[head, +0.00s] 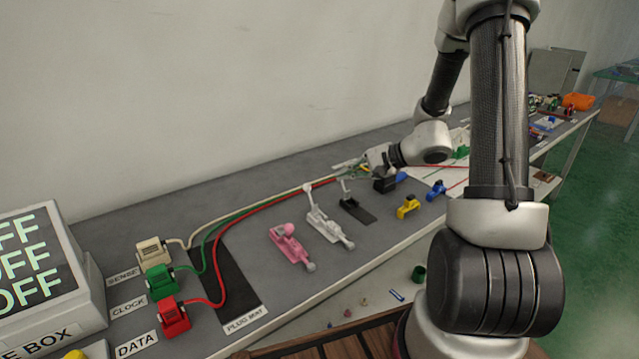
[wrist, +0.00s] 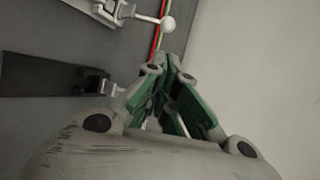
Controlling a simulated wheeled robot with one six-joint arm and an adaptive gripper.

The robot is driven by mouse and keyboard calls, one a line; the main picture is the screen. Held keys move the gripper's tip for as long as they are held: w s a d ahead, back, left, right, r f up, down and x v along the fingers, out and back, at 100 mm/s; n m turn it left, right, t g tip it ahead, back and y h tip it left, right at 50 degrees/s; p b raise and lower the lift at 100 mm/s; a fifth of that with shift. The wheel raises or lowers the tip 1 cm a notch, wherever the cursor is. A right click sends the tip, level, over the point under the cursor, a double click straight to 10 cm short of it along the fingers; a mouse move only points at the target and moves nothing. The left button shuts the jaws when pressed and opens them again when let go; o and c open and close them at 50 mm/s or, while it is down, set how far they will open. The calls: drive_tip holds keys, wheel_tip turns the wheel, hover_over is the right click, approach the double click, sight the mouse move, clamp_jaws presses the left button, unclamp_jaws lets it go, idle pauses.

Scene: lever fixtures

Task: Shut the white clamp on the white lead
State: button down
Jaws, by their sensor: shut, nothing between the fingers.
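The white clamp (head: 322,222) sits on the grey bench between the pink clamp and a black-based one. Its lever stands raised, with a white ball knob at the top (head: 308,188). In the wrist view the ball knob (wrist: 168,24) shows at the top, beyond the fingertips and apart from them. The white lead (head: 262,205) leaves the cream SENSE plug and runs along the back of the bench, behind the clamps. My gripper (head: 350,165) is over the back of the bench, to the right of the white clamp. Its green-padded fingers (wrist: 166,70) are shut and empty.
A pink clamp (head: 289,245) stands left of the white clamp, a black-based clamp (head: 356,211) right of it. Red (head: 224,270) and green leads run beside the white one. Yellow (head: 408,207) and blue (head: 436,191) pieces stand farther right. A wall rises behind the bench.

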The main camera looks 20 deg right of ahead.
sight(310, 198)
drive_tip(key=shift+a, duration=0.1)
drive_tip(key=x, duration=1)
